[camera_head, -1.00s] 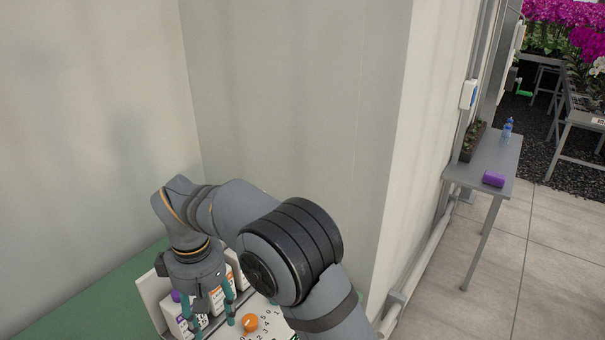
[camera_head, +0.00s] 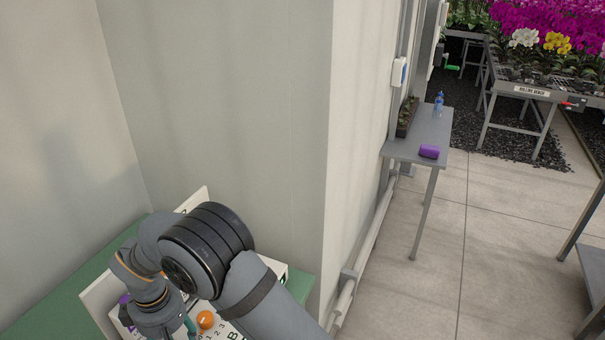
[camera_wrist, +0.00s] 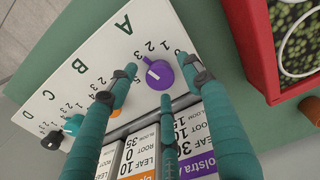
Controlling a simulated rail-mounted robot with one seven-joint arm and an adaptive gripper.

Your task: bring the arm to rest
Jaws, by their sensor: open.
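My gripper (camera_wrist: 155,95) is open in the wrist view, its teal fingers spread over a white panel (camera_wrist: 66,76) marked A, B, C and D with number scales. A purple knob (camera_wrist: 158,73) lies between the fingers; I cannot tell whether any finger touches it. An orange knob (camera_wrist: 108,108) is partly hidden behind a finger. In the head view my arm bends down over the panel (camera_head: 98,297) on a green bench, with an orange knob (camera_head: 206,319) beside the gripper. The fingertips are mostly hidden there.
White labelled cards or packs (camera_wrist: 192,135) stand along the panel. A red-framed tray (camera_wrist: 258,50) is at the right of the wrist view. In the head view a wall corner (camera_head: 325,160) rises close beside my arm. A grey table (camera_head: 424,130) with a purple cylinder (camera_head: 429,151) stands beyond.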

